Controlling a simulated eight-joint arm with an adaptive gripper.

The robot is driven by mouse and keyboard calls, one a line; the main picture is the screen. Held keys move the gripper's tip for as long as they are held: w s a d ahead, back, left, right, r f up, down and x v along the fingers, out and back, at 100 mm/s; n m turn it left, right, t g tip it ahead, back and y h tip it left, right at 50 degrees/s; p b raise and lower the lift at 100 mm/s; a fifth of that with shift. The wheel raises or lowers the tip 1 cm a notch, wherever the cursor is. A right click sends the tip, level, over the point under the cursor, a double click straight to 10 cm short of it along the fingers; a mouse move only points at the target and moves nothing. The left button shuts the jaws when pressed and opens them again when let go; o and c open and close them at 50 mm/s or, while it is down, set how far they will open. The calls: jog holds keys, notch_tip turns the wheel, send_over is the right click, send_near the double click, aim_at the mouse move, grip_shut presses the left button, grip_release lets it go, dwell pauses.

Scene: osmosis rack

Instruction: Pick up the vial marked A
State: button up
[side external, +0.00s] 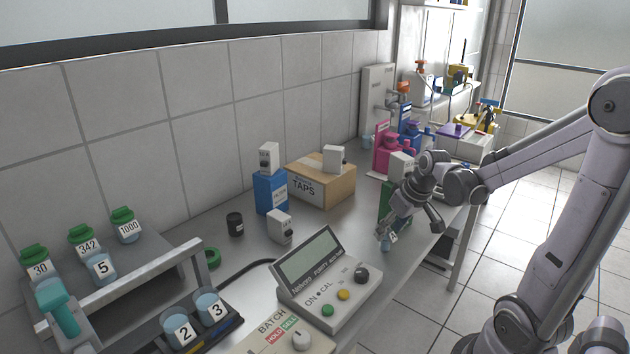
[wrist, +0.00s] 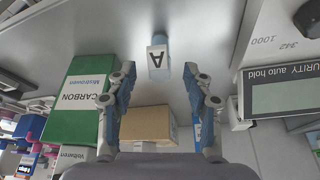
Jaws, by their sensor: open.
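The vial marked A (wrist: 158,60) is small, with a white label and a light blue part. In the wrist view it appears upper centre, between my open fingertips, with a gap to each. It stands on the grey bench. In the side external view a small blue vial (side external: 386,244) sits just below my gripper (side external: 410,227); its letter is not readable there. My gripper also shows in the wrist view (wrist: 159,72), open and empty, its fingers to either side of the vial. I cannot tell how far the tips are from it in depth.
A green Carbon box (wrist: 85,95) stands close beside my gripper. A cardboard TAPS box (side external: 322,183) and a blue box (side external: 270,192) stand toward the wall. A meter with a screen (side external: 325,278) is nearer the camera. Bench (side external: 352,236) between meter and gripper is clear.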

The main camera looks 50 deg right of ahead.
aim_at(389, 232)
jog(key=shift+x, duration=1.7)
jog(key=c, duration=1)
